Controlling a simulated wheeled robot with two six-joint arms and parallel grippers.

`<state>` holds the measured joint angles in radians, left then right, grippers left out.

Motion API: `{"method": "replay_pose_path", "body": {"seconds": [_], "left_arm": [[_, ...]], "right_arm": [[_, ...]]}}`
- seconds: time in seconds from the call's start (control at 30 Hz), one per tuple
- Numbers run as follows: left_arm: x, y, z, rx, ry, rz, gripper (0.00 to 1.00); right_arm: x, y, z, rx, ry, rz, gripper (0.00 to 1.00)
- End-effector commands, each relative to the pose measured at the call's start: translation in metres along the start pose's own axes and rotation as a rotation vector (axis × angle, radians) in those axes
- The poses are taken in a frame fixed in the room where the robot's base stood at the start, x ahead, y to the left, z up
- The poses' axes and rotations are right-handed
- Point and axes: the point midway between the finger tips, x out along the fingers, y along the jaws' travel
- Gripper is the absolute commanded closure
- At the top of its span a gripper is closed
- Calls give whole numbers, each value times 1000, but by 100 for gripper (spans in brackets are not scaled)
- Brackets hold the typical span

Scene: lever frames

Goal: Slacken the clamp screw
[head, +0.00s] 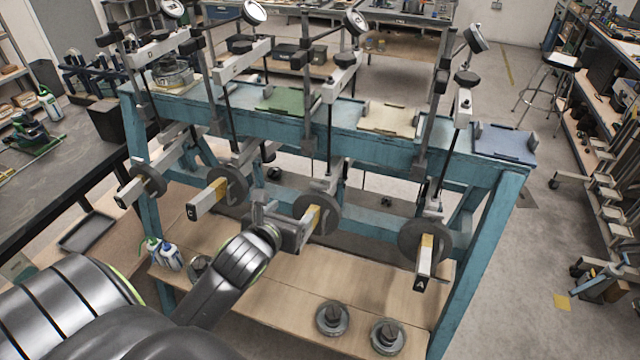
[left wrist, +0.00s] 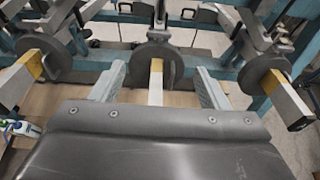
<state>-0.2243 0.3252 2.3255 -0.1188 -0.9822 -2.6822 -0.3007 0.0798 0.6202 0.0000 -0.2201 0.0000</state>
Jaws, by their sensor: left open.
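My left gripper (head: 285,226) is open at the front of the blue frame. In the left wrist view its two fingers (left wrist: 160,72) stand apart, one on each side of a lever with a yellow band (left wrist: 156,67); I cannot tell whether they touch it. A round grey weight (left wrist: 158,58) sits on that lever, behind the fingertips. Black knobs, such as one at the right (head: 466,78) and one near the middle (head: 345,60), sit high on the lever posts. I cannot tell which part is the clamp screw. My right gripper is not in view.
Neighbouring levers carry the letters C (head: 200,202) and A (head: 424,272). Dial gauges (head: 254,13) stand above the blue frame (head: 480,250). The floor at the right is partly clear.

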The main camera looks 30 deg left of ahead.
Motion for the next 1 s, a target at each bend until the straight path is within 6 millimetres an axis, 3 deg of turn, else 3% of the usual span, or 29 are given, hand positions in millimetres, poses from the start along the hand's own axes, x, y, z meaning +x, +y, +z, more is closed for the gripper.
{"method": "replay_pose_path", "body": {"seconds": [1.0], "left_arm": [[141, 0, 2, -4, 1, -1, 31]], "right_arm": [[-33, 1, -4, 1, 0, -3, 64]]}}
